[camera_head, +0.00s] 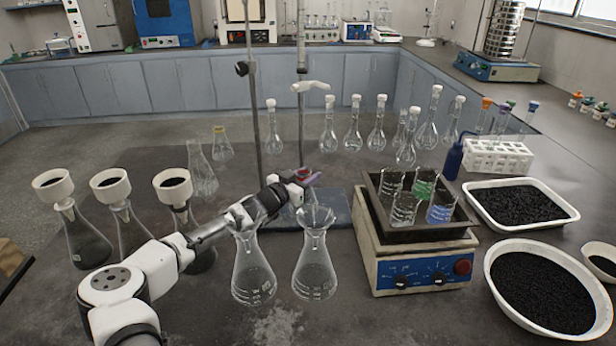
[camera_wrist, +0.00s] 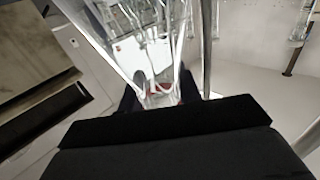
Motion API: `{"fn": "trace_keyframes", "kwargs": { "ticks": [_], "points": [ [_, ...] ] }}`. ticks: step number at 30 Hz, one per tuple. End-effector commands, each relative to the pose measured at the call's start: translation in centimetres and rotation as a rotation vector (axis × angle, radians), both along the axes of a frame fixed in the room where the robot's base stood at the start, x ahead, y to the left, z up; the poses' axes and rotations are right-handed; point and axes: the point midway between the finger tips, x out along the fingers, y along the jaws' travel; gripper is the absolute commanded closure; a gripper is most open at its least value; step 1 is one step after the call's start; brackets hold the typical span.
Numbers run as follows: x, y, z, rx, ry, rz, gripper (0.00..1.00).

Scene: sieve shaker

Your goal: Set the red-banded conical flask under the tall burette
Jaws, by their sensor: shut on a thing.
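My gripper (camera_head: 296,186) is in the middle of the table, beside the stand's rods. It is shut on the red-banded conical flask, whose red band (camera_head: 302,173) shows at the fingers; the rest of the flask is hard to make out in the head view. In the wrist view the clear flask glass (camera_wrist: 150,45) rises between the dark fingers (camera_wrist: 160,93), with red at the grip. Two tall upright rods stand near the gripper, the left (camera_head: 256,120) and the right (camera_head: 302,110), with clamps on them. I cannot clearly tell which carries the tall burette. A blue-grey stand base (camera_head: 338,212) lies beneath.
Two clear flasks with funnels (camera_head: 253,272) (camera_head: 315,268) stand in front of the gripper. A hotplate (camera_head: 415,268) with a tray of beakers is at right. Stoppered volumetric flasks (camera_head: 329,135) stand behind. White-funnelled flasks (camera_head: 84,240) and a yellow-banded flask (camera_head: 222,146) are left.

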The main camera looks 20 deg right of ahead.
Motion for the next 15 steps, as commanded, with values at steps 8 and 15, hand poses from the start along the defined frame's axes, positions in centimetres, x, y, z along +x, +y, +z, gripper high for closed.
{"fn": "trace_keyframes", "kwargs": {
  "ticks": [8, 15],
  "points": [
    [-0.02, -0.03, -0.29, 0.0, 0.001, 0.0, 0.44],
    [-0.02, -0.03, -0.22, 0.0, 0.0, 0.0, 0.44]
  ]
}}
